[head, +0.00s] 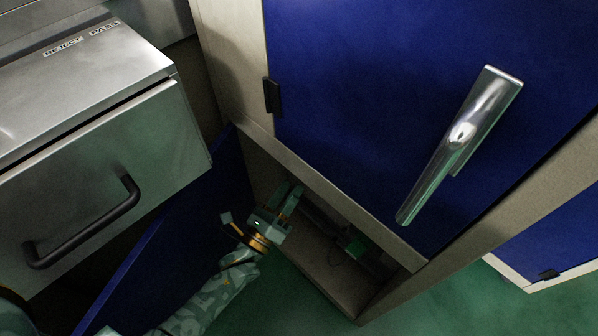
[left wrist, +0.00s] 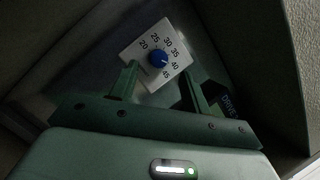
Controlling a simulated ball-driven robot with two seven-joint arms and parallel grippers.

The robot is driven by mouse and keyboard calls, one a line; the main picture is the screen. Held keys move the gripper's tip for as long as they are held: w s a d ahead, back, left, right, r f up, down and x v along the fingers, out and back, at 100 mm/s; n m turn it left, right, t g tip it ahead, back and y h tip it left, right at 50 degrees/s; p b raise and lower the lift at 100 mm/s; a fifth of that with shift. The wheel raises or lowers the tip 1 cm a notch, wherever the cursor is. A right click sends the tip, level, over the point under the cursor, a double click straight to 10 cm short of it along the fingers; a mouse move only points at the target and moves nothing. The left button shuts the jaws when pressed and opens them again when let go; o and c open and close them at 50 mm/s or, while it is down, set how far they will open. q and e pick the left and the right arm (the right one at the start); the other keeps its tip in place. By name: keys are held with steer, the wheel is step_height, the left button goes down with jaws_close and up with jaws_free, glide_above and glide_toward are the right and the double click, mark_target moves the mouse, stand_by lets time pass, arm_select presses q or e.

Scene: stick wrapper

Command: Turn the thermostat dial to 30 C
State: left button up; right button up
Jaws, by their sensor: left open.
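The thermostat dial (left wrist: 158,58) is a round blue knob on a white plate (left wrist: 141,56) printed with numbers from 20 to 45, in the left wrist view. A small pale mark on the knob seems to face the 40 to 45 side, but it is too small to be sure. My left gripper (left wrist: 161,84) is open, its fingers apart on either side below the dial, not visibly touching it. In the head view my left gripper (head: 291,194) reaches into the low cabinet opening, and the dial is not visible there. My right gripper is not in view.
A blue door (head: 178,235) stands open left of the opening. Above is a large closed blue door (head: 370,90) with a metal handle (head: 460,140). A steel drawer unit (head: 100,165) with a black handle (head: 85,225) is at left. Cabinet walls closely surround the gripper.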

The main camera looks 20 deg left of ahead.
arm_select(q)
steer(key=x, duration=0.4)
steer(key=shift+w+b, duration=0.2)
steer(key=shift+b, duration=0.2)
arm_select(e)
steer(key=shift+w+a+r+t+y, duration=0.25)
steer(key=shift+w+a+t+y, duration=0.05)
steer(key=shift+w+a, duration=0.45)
arm_select(q)
steer(key=c, duration=1)
steer(key=shift+f, duration=0.1)
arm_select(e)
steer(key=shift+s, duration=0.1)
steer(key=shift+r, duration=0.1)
